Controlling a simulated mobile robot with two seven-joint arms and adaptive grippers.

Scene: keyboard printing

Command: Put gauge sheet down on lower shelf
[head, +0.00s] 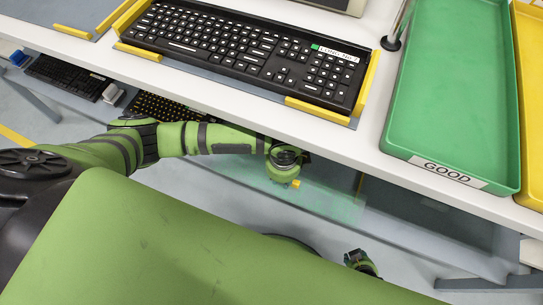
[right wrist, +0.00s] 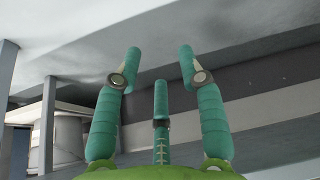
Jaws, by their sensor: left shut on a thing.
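The gauge sheet (head: 335,201) is a clear, faintly green sheet in the head view, below the table's front edge. My left gripper (head: 285,178) is shut on it, with a small yellow piece at the fingertips. The sheet overlaps the grey lower shelf (head: 430,236) in the picture; I cannot tell whether it touches the shelf. In the right wrist view my right gripper (right wrist: 160,62) has its teal fingers spread, with nothing between them.
The white tabletop (head: 225,103) overhangs the lower shelf. On it are a black keyboard (head: 245,58) in yellow corner guides and a green tray (head: 455,90) marked GOOD. Dark keyboards (head: 65,75) lie on the shelf's left part.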

